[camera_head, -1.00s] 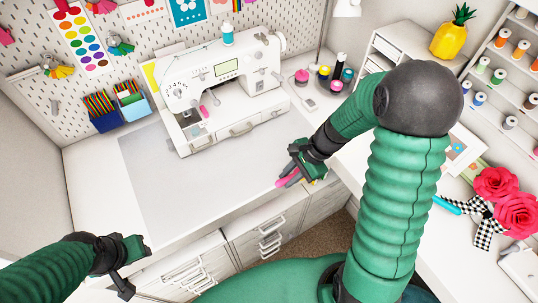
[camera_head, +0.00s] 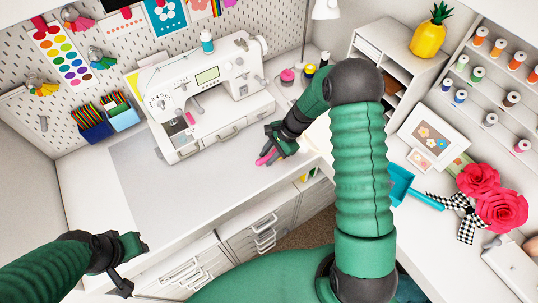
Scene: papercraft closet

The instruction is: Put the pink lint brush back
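A small pink piece (camera_head: 265,159), which appears to be the pink lint brush, shows at the fingers of my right gripper (camera_head: 274,154). The gripper looks shut on it, above the right part of the desk in front of the sewing machine. Most of the brush is hidden by the gripper. My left gripper (camera_head: 133,264) is at the lower left, near the desk's front edge. Its fingers are apart and it is empty.
A white sewing machine (camera_head: 198,85) stands at the back of the desk. A pegboard (camera_head: 105,35) with pen cups (camera_head: 92,127) is behind. Right are a thread rack (camera_head: 497,75), a blue dustpan (camera_head: 402,184) and red flowers (camera_head: 502,208). The grey mat (camera_head: 150,185) is clear.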

